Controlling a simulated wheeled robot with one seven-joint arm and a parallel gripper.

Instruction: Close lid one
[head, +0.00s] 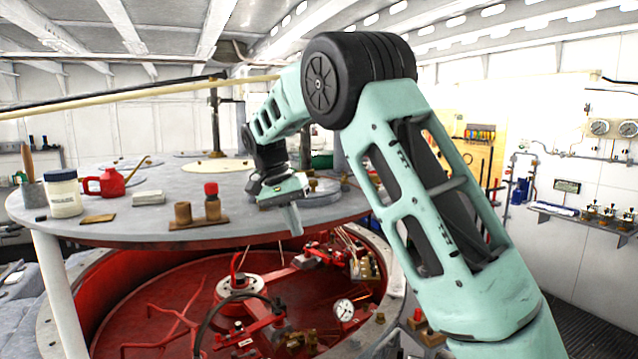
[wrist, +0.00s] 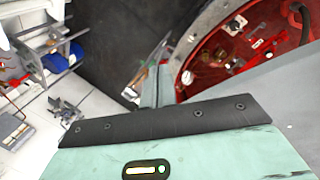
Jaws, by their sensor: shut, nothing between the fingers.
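No label marks lid one, so I cannot tell which part it is. A wide round grey top (head: 110,228) sits above an open red drum (head: 130,305) with gauges and fittings inside. A pale round plate (head: 217,165) lies flat on the grey top. My gripper (head: 294,220) points down at the front edge of the grey top, over the drum's opening in the picture. Its fingers are shut and empty. In the wrist view my gripper (wrist: 158,88) shows beside the drum's rim (wrist: 190,48). I cannot tell whether it touches anything.
A white jar (head: 64,194), a red oil can (head: 105,183), a red-capped bottle (head: 212,200) and small blocks stand on the grey top. A white post (head: 60,290) stands at left. A shelf (head: 590,220) with instruments is on the right wall. Dark floor shows beside the drum.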

